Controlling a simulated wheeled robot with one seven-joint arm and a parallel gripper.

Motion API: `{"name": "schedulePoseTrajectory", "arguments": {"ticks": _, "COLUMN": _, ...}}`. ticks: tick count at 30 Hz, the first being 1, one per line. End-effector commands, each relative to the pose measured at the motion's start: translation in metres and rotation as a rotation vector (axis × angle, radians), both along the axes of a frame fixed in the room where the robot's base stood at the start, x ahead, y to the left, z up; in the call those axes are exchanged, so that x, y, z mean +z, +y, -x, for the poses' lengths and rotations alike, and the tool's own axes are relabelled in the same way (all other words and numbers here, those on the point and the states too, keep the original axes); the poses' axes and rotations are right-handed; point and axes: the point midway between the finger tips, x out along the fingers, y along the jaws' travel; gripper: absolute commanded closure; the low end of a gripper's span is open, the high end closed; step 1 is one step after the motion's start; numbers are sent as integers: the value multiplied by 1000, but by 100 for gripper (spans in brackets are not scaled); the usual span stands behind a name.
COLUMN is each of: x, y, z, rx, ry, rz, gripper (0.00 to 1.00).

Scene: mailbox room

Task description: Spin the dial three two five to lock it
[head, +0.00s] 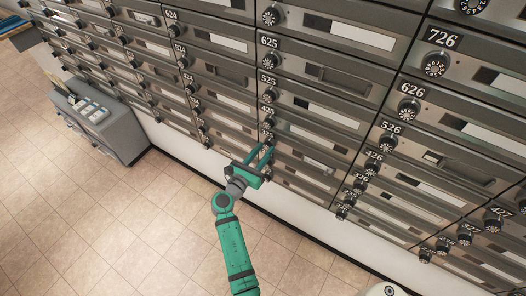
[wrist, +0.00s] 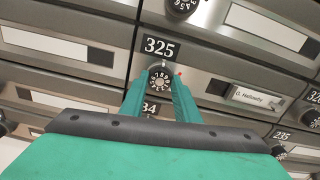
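The mailbox labelled 325 shows in the middle of the wrist view, with its round black dial (wrist: 161,79) just below the white-on-black number plate (wrist: 161,47). The dial face carries white digits, too small to read surely. My gripper (wrist: 160,84) is open, with one green finger on each side of the dial. I cannot tell whether the fingers touch its rim. In the head view my gripper (head: 266,152) reaches up to the lower part of the 625-525-425 column. The 325 dial there is small and partly hidden by the fingers.
Other mailbox dials sit close around, such as the one above (wrist: 183,7) and the 625 dial (head: 270,56). A box labelled G. Kennedy (wrist: 250,97) is to the right. The tiled floor (head: 100,220) is clear.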

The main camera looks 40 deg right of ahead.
Motion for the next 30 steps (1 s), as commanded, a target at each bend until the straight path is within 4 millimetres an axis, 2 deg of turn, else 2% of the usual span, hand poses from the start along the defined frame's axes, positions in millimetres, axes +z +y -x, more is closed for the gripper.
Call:
{"name": "schedulePoseTrajectory", "arguments": {"ticks": 1, "x": 0, "y": 0, "z": 0, "rx": 0, "ry": 0, "rz": 0, "gripper": 88}}
{"name": "schedulePoseTrajectory", "arguments": {"ticks": 2, "x": 0, "y": 0, "z": 0, "rx": 0, "ry": 0, "rz": 0, "gripper": 94}}
{"name": "schedulePoseTrajectory", "arguments": {"ticks": 14, "x": 0, "y": 0, "z": 0, "rx": 0, "ry": -54, "rz": -22, "gripper": 93}}
{"name": "schedulePoseTrajectory", "arguments": {"ticks": 20, "x": 0, "y": -1, "z": 1, "rx": -1, "ry": -170, "rz": -70, "gripper": 93}}
{"name": "schedulePoseTrajectory", "arguments": {"ticks": 30, "x": 0, "y": -1, "z": 2, "rx": -1, "ry": -460, "rz": -191, "gripper": 93}}
